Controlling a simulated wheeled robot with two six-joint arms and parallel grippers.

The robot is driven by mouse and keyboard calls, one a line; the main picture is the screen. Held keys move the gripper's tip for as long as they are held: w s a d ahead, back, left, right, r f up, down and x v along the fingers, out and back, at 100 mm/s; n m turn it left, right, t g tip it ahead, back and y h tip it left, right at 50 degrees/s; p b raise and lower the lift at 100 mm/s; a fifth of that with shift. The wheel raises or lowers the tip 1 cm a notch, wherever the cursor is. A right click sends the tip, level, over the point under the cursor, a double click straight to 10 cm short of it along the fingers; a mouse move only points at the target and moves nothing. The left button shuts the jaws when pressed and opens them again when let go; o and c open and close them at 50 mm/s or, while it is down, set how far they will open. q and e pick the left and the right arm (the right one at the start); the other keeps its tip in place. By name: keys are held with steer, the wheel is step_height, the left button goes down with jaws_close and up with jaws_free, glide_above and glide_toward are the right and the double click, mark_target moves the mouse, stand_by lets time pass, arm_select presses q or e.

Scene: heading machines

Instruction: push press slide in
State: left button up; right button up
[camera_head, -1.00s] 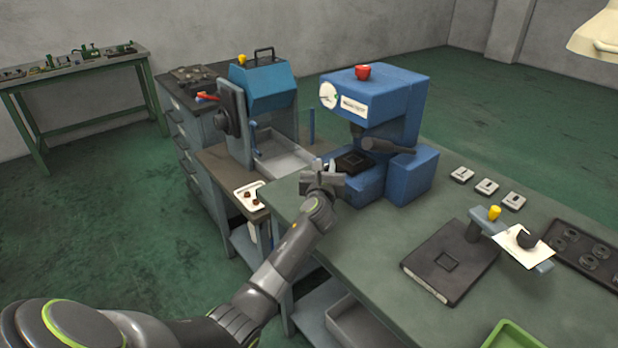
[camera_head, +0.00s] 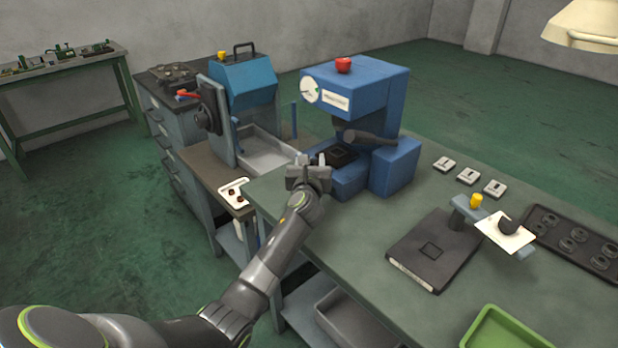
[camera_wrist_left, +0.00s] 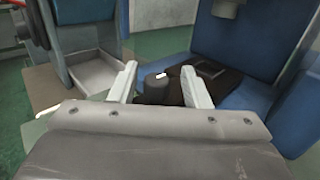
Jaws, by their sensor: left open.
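The blue press (camera_head: 358,95) stands on the green bench, with a red button on top and a gauge on its front. Its dark slide (camera_head: 340,155) sits low in the press opening. In the left wrist view the slide (camera_wrist_left: 215,75) shows with a dark round knob (camera_wrist_left: 154,88) at its near end. My left gripper (camera_head: 310,160) is in front of the slide, fingers pointing at it. In the left wrist view its two pale fingers (camera_wrist_left: 160,92) are open, one on either side of the knob. I cannot tell whether they touch it. My right gripper is not in view.
A blue machine with a grey tray (camera_head: 265,152) stands left of the press. On the bench to the right are several small tags (camera_head: 468,177), a black plate (camera_head: 435,250), a dark tray (camera_head: 575,243) and a green bin (camera_head: 500,330). The bench front near my arm is clear.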

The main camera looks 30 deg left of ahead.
arm_select(q)
steer(key=p+v, duration=0.1)
steer(key=v, duration=1.5)
steer(key=shift+s+d, duration=0.25)
steer(key=shift+s, duration=0.1)
